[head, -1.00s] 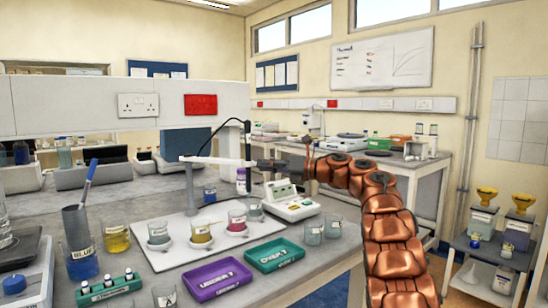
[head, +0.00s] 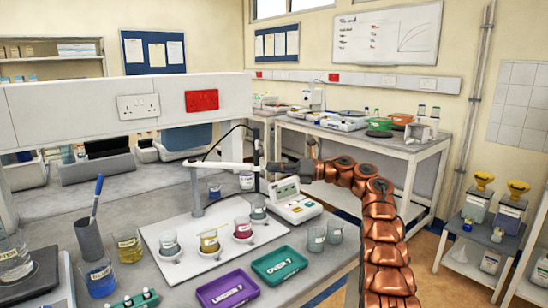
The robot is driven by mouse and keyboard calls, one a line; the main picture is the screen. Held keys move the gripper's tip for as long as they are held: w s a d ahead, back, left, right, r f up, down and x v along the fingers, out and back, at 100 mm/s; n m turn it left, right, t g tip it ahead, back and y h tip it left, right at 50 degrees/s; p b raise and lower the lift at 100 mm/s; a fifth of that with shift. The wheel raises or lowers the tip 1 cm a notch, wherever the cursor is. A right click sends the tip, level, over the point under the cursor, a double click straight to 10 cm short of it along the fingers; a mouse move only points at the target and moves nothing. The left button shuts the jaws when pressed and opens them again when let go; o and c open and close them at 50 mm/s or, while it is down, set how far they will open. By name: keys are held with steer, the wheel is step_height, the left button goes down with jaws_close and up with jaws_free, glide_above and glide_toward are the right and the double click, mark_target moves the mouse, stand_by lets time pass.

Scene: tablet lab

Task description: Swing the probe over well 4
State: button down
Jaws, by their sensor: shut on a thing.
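The probe is a slim dark upright piece (head: 256,149) with a black cable, near the free end of a white swing arm (head: 226,167). The arm's grey post (head: 196,190) stands on a white plate (head: 183,262). My gripper (head: 268,168) is shut at the arm's right end, by the probe; the exact grip spot is too small to see. Beakers stand in a curve on the plate: a pale one (head: 168,243), a yellow one (head: 208,241), a red one (head: 242,229) and a greyish one (head: 258,211). The probe end appears above the greyish beaker. Well numbers are unreadable.
A white meter (head: 296,207) stands right of the plate. Purple (head: 227,292) and green (head: 277,265) trays lie in front. Two clear beakers (head: 316,239) (head: 335,232) stand right.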

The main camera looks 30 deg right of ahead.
steer(key=shift+w+d+r+p, duration=0.1)
steer(key=shift+d+r+p, duration=0.25)
steer(key=shift+p, duration=0.5)
steer(key=shift+w+a+f, duration=0.1)
steer(key=shift+f, duration=0.15)
steer(key=shift+f, duration=0.25)
steer(key=c, duration=1.1)
jaws_free()
steer(key=shift+b, duration=0.55)
